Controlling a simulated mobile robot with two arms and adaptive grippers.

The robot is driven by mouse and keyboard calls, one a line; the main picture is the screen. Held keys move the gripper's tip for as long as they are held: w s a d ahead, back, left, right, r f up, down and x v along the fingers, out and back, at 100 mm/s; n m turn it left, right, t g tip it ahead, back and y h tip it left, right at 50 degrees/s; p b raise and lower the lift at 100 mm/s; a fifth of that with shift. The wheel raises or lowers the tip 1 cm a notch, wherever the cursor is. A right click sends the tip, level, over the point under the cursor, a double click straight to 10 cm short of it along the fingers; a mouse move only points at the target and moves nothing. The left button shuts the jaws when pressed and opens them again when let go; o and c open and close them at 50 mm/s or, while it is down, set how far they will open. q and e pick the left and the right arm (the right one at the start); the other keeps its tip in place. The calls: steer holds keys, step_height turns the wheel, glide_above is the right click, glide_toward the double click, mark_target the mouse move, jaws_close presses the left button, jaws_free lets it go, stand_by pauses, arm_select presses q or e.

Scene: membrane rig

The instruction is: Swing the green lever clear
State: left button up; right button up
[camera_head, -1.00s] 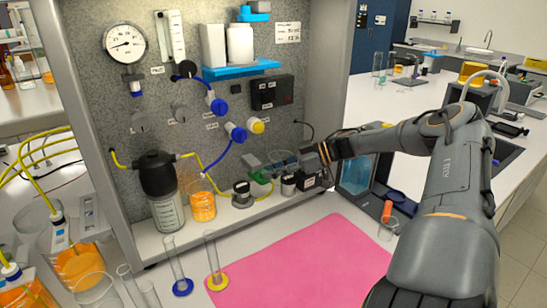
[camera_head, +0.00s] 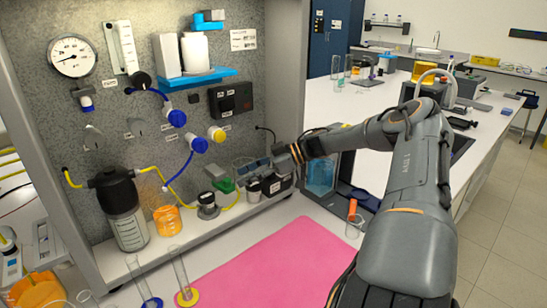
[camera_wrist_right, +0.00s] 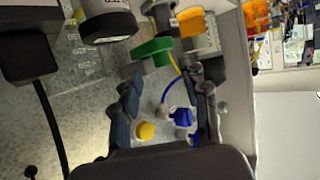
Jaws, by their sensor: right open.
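The green lever (camera_head: 226,185) sits low on the rig, beside a grey block near the bottom of the back panel. In the right wrist view the green lever (camera_wrist_right: 152,51) lies just beyond the fingertips, near the upper middle. My right gripper (camera_head: 248,169) is open, just right of the lever in the head view. In the wrist view the open right gripper (camera_wrist_right: 165,88) has its two fingers apart with nothing held between them. I cannot tell whether a finger touches the lever. My left gripper is not in view.
A black-capped filter vessel (camera_head: 122,207) and an orange beaker (camera_head: 167,220) stand left of the lever. Blue valves (camera_head: 198,144) are on the panel above. A pink mat (camera_head: 255,262) lies clear in front. Glass cylinders (camera_head: 181,275) stand at its left edge.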

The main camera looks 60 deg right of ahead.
steer(key=v, duration=0.9)
steer(key=shift+d, duration=0.1)
